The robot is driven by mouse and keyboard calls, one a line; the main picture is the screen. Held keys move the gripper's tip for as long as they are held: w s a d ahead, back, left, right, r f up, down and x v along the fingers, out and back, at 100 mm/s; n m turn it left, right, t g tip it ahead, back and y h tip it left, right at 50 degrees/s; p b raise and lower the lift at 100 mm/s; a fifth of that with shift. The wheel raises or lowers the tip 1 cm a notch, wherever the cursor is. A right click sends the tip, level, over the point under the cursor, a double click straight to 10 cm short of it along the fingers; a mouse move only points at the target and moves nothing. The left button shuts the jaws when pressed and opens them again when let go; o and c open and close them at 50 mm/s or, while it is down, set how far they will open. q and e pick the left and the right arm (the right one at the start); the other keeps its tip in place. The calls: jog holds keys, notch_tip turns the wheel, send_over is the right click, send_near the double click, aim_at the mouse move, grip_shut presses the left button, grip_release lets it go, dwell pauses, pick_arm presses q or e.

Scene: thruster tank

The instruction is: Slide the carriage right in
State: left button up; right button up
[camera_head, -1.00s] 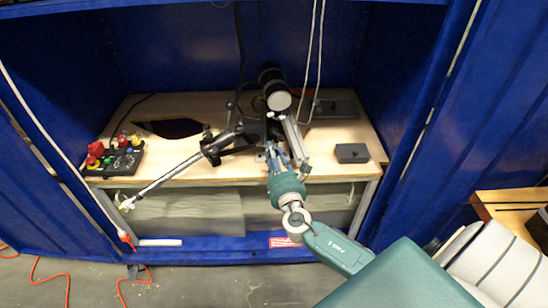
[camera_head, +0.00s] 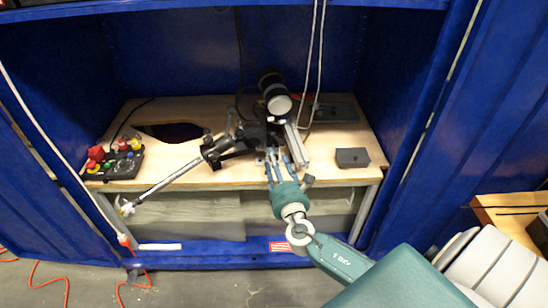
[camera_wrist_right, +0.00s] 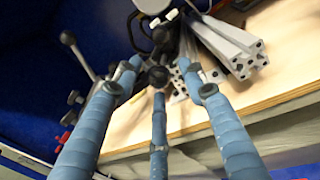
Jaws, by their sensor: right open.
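A dark assembly with black clamp parts (camera_head: 222,150) stands in the middle of the wooden bench. I cannot tell for sure which part is the carriage. Pale aluminium rails (camera_head: 296,146) run from it toward the front edge; their slotted ends also show in the right wrist view (camera_wrist_right: 235,50). My right gripper (camera_head: 278,160) is at the front of the assembly, left of the rail ends. Its blue fingers are spread open, and in the right wrist view (camera_wrist_right: 157,80) a black round knob (camera_wrist_right: 158,77) appears between their tips. Contact is unclear. My left gripper is out of view.
A black cylinder with a white face (camera_head: 278,103) stands behind the rails. A silver rod (camera_head: 165,182) reaches left past the bench edge. A control box with coloured buttons (camera_head: 115,162) is at the left, a small dark box (camera_head: 352,157) at the right. Blue walls enclose the bench.

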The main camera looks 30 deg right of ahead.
jog(key=v, duration=0.9)
jog(key=shift+s, duration=0.25)
jog(key=shift+r, duration=0.1)
jog(key=s+f+m+g+y, duration=0.1)
jog(key=s+f+m+g, duration=0.3)
jog(key=f, duration=0.7)
jog(key=s+f+m+g+y, duration=0.1)
jog(key=s+f+m+g, duration=0.3)
jog(key=f, duration=0.8)
jog(key=s+f+m+g, duration=0.1)
jog(key=s+f+m, duration=0.2)
jog(key=s+f, duration=0.55)
jog(key=s+a+f+m+g+y, duration=0.1)
jog(key=s+a+f+m+g, duration=0.1)
jog(key=s+f+m, duration=0.3)
jog(key=s+a+f+m+g+y, duration=0.1)
jog(key=s+a+f+m+g, duration=0.1)
jog(key=s+a+f+m, duration=0.3)
jog(key=s+a+f+m+g+y, duration=0.2)
jog(key=s+f+m, duration=0.4)
jog(key=s+f, duration=0.4)
jog(key=s+a+g, duration=0.1)
jog(key=s+a, duration=0.1)
jog(key=s, duration=0.4)
jog(key=shift+s+a+f, duration=0.15)
jog(key=shift+f, duration=0.15)
